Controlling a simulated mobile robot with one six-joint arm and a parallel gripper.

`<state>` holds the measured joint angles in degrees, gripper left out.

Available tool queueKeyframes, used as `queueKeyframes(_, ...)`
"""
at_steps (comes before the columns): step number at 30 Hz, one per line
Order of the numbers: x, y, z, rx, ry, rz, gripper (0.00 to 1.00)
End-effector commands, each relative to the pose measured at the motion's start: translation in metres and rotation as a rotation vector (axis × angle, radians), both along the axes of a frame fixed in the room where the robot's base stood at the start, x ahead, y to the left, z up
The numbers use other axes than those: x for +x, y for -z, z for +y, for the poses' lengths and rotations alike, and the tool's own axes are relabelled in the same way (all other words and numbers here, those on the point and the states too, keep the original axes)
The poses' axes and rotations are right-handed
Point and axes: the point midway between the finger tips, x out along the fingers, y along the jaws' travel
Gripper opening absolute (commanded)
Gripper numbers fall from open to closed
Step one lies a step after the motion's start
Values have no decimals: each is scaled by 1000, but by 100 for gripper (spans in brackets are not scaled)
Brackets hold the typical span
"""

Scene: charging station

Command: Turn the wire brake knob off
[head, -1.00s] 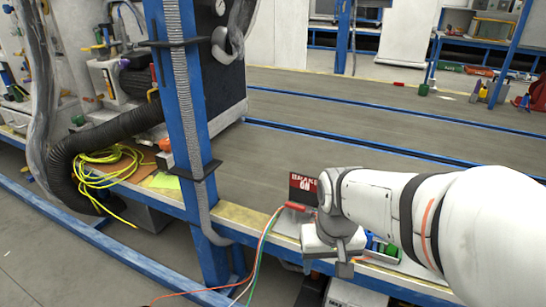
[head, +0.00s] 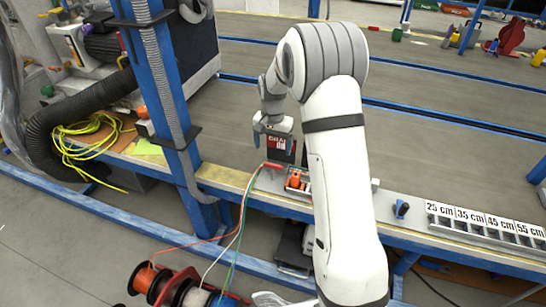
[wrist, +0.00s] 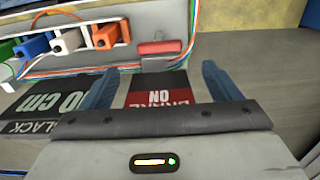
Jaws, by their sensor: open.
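A red handle (head: 272,166), which looks like the wire brake knob, lies on a grey mount at the bench's front edge. It also shows in the wrist view (wrist: 160,47), lying crosswise above the fingertips. A black and red sign (head: 277,146) stands behind it; in the wrist view the sign (wrist: 155,92) reads "BRAKE ON", upside down. My gripper (wrist: 160,82) is open and empty, its two blue-grey fingers spread on either side of the red part of the sign. In the head view my gripper (head: 260,130) hangs above and slightly left of the handle, apart from it.
Coloured wires (head: 242,215) run from the handle down to spools (head: 165,290) on the floor. Orange, white, blue and green wire holders (wrist: 70,42) sit beside the handle. A blue post (head: 165,100) stands to the left. A length-marked rack (head: 485,225) is at the right.

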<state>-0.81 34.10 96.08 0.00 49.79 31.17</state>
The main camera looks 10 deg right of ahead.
Motion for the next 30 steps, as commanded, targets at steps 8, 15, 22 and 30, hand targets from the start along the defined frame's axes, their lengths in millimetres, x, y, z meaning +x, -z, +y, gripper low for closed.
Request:
queueKeyframes(8,-1,45,0,0,-1,2,84)
queueKeyframes(15,-1,71,0,0,-1,1,84)
queueKeyframes(22,-1,75,0,0,-1,0,84)
queueKeyframes(30,-1,75,0,0,-1,0,71)
